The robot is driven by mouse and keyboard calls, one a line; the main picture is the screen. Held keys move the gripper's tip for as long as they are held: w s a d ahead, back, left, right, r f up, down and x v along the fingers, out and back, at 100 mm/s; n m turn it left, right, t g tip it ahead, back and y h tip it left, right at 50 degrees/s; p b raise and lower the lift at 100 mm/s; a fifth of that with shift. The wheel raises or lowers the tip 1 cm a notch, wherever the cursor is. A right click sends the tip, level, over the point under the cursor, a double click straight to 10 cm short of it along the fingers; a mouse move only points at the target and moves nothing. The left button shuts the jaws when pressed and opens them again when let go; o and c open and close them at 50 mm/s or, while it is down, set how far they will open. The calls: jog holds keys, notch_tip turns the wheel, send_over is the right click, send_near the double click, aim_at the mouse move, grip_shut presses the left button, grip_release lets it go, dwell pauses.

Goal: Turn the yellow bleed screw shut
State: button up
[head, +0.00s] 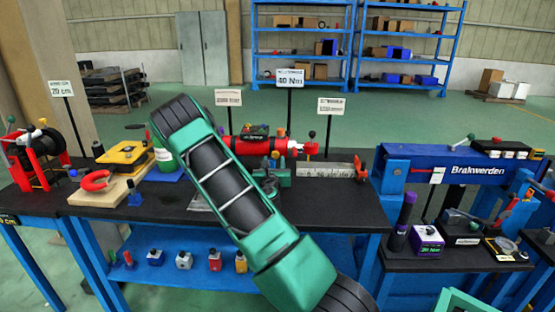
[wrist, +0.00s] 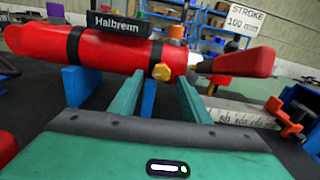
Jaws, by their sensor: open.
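The yellow bleed screw (wrist: 162,72) sits on the near side of a red cylinder (wrist: 125,55), close to its right end, in the wrist view. My gripper (wrist: 158,82) is open, with one teal finger on each side of the screw in the picture. I cannot tell whether the fingertips reach around the screw or stop short of it; no contact is visible. The red cylinder lies horizontally on blue supports (wrist: 78,86). In the head view the cylinder (head: 238,147) is partly behind my teal arm, and the screw cannot be made out.
An orange knob (wrist: 177,32) stands on top of the cylinder near the screw, with a red handle (wrist: 248,62) to the right. A steel ruler (head: 328,170) lies right of the cylinder.

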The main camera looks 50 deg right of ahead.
aim_at(275, 154)
jog(key=shift+x, duration=1.15)
jog(key=shift+w+d, duration=0.1)
jog(key=shift+d, duration=0.1)
